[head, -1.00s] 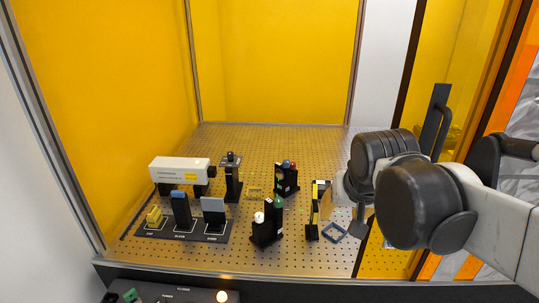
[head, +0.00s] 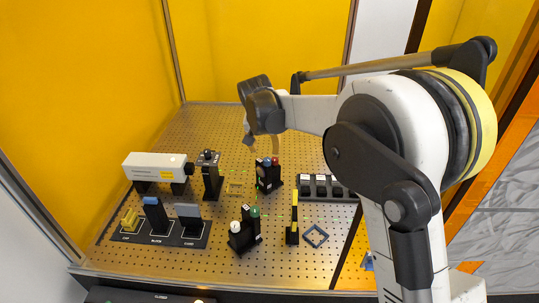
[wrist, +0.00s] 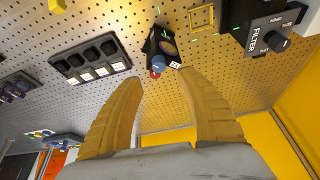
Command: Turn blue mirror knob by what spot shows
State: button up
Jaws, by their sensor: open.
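The blue knob (head: 267,161) sits on top of a black mirror mount (head: 266,178) in the middle of the board, beside a red knob (head: 275,160). My gripper (head: 263,146) is above and behind this mount, its beige fingers spread and empty. In the wrist view the blue knob (wrist: 158,62) and red knob (wrist: 154,73) show just beyond and between the fingertips (wrist: 160,76), apparently apart from them. Small green light marks lie along the board, and a yellow upright plate (head: 294,212) stands to the right. I cannot make out a spot's position on any target.
A black mount with white and green knobs (head: 244,234) stands in front. A white laser box (head: 155,167), a filter post (head: 208,175) and a black base with labelled parts (head: 190,240) are left. A black slotted holder (head: 325,187) is right. The board behind is clear.

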aim_at(267, 159)
jog(key=b+x, duration=0.1)
jog(key=x, duration=0.7)
jog(key=shift+w+d+f, duration=0.1)
jog(key=shift+w+f, duration=0.1)
jog(key=shift+f, duration=0.15)
jog(key=shift+c, duration=0.4)
grip_shut()
